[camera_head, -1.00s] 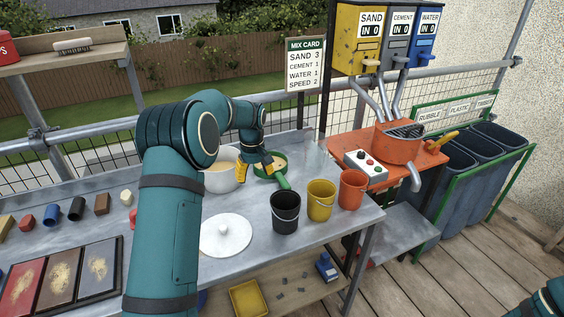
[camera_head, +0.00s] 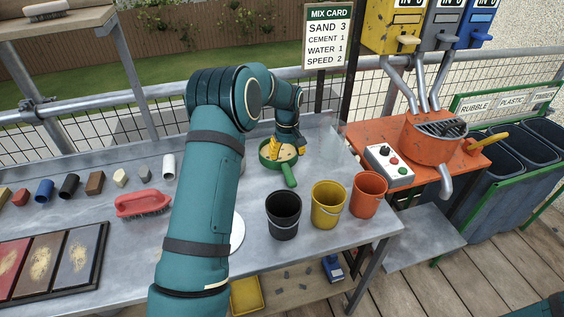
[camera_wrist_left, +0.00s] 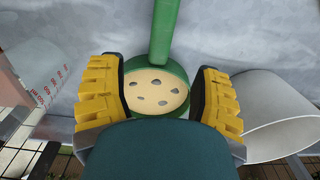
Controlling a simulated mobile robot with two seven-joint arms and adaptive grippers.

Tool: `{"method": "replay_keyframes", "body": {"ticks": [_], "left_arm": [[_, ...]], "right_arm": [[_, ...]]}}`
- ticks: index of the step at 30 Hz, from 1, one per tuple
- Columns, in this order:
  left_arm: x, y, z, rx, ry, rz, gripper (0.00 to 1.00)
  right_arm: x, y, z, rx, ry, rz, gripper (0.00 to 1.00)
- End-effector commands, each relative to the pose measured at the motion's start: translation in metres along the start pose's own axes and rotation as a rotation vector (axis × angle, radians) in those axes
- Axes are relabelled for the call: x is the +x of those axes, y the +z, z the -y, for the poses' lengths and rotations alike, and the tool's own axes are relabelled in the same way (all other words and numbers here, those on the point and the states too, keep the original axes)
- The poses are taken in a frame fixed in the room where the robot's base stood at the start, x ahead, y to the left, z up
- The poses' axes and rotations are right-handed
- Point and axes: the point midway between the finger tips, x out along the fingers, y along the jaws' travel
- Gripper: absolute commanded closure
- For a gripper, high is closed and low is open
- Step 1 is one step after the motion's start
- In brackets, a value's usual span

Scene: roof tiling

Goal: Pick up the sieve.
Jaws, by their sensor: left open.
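The sieve (camera_head: 288,176) is a round green pan with a straight green handle, on the grey worktop. The handle points toward the front of the bench. In the left wrist view the sieve (camera_wrist_left: 165,35) holds pale sand with several grey stones. My left gripper (camera_head: 287,148) is over the sieve's bowl. In the left wrist view its yellow fingers with dark pads (camera_wrist_left: 160,95) are open, one on each side of the bowl. The left pad looks very close to the rim; I cannot tell if it touches. My right gripper is out of view.
Black (camera_head: 284,208), yellow (camera_head: 328,204) and orange (camera_head: 368,194) buckets stand in front of the sieve. A white pot (camera_wrist_left: 280,115) lies close to the right finger in the wrist view. A clear marked jug (camera_wrist_left: 35,90) is on the left. An orange mixer (camera_head: 428,140) stands right.

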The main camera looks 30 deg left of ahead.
Motion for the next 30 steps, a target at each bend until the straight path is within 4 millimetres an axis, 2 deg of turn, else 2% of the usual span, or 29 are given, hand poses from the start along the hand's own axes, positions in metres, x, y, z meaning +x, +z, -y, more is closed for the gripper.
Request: {"method": "replay_keyframes", "body": {"ticks": [1,3,11,21,29,30], "left_arm": [[0.010,0.001,0.000,0.000,-0.002,0.002,0.36],[0.017,0.000,0.000,0.000,0.000,0.001,0.36],[0.031,0.000,0.000,0.000,-0.001,0.001,0.36],[0.074,0.000,0.001,-0.001,0.000,0.001,0.36],[0.075,0.000,0.001,-0.001,0.001,0.000,0.34],[0.075,0.000,0.001,-0.001,0.001,0.000,0.48]], "right_arm": [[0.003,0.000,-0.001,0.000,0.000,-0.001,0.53],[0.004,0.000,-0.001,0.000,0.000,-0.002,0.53],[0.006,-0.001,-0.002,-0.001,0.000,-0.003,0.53],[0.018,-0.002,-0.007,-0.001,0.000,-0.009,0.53],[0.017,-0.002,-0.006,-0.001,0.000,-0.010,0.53],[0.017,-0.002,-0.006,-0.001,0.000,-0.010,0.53]]}}
